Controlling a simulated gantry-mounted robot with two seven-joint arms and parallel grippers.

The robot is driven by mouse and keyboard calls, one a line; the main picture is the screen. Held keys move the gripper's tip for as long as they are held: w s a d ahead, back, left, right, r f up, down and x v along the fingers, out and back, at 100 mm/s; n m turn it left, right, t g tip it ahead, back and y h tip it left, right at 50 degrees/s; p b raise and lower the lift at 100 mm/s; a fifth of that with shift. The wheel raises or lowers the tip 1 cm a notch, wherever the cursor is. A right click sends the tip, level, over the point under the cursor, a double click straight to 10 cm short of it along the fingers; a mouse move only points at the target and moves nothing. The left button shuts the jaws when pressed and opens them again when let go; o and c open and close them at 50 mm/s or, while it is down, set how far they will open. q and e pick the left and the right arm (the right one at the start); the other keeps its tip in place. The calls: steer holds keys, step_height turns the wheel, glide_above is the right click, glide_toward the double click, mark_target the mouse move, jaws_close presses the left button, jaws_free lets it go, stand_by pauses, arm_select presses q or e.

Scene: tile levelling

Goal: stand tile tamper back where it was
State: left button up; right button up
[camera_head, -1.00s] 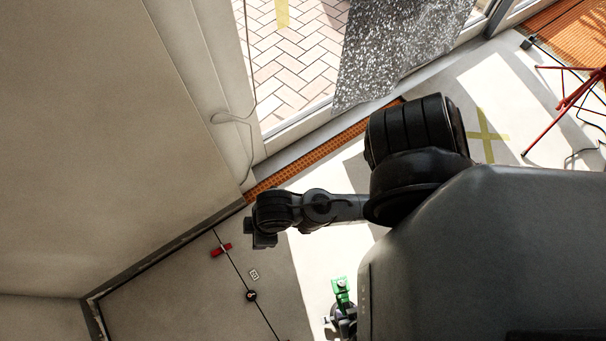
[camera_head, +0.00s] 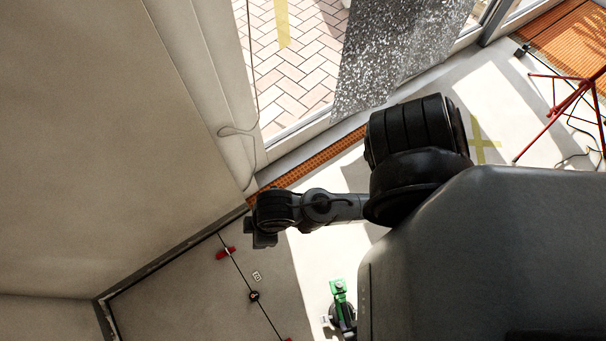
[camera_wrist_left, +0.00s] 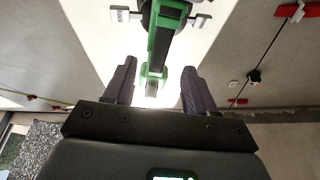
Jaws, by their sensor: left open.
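The tile tamper (camera_head: 340,300), green with a black lower part, shows on the pale floor beside my body in the head view. In the left wrist view the green and black tamper (camera_wrist_left: 163,42) lies in line with the gap between the fingers, with its green end near the fingertip level. My left gripper (camera_wrist_left: 157,80) is open, one finger on each side of that gap, and nothing is clamped. Contact with the tamper cannot be told. My right gripper is not in view.
A dark line with red clamps (camera_head: 226,253) and a black knob (camera_head: 254,296) crosses the grey floor on the left. A speckled panel (camera_head: 390,50) leans at the window. A red tripod (camera_head: 565,105) stands at right. Pale floor is clear around the yellow cross (camera_head: 483,140).

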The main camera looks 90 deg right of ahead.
arm_select(q)
steer(key=shift+p+v, duration=0.45)
steer(key=shift+v, duration=0.65)
steer(key=w+a+r+n+t+y, duration=0.1)
steer(key=w+a+r+n, duration=0.3)
steer(key=w+r, duration=0.55)
steer(key=w+a+r+n+t+y, duration=0.1)
steer(key=w+a+r+n, duration=0.3)
steer(key=w, duration=1)
steer(key=w+a+r+n+y, duration=0.1)
steer(key=w+a+r+n, duration=0.1)
steer(key=a+r, duration=0.5)
steer(key=w+a+r+n+y, duration=0.1)
steer(key=w+a+r+n, duration=0.1)
steer(key=a+r, duration=0.4)
step_height(320, 180, up, 6)
steer(key=shift+w+a+f+n, duration=0.1)
steer(key=shift+w+a+n, duration=0.25)
steer(key=shift+w, duration=0.5)
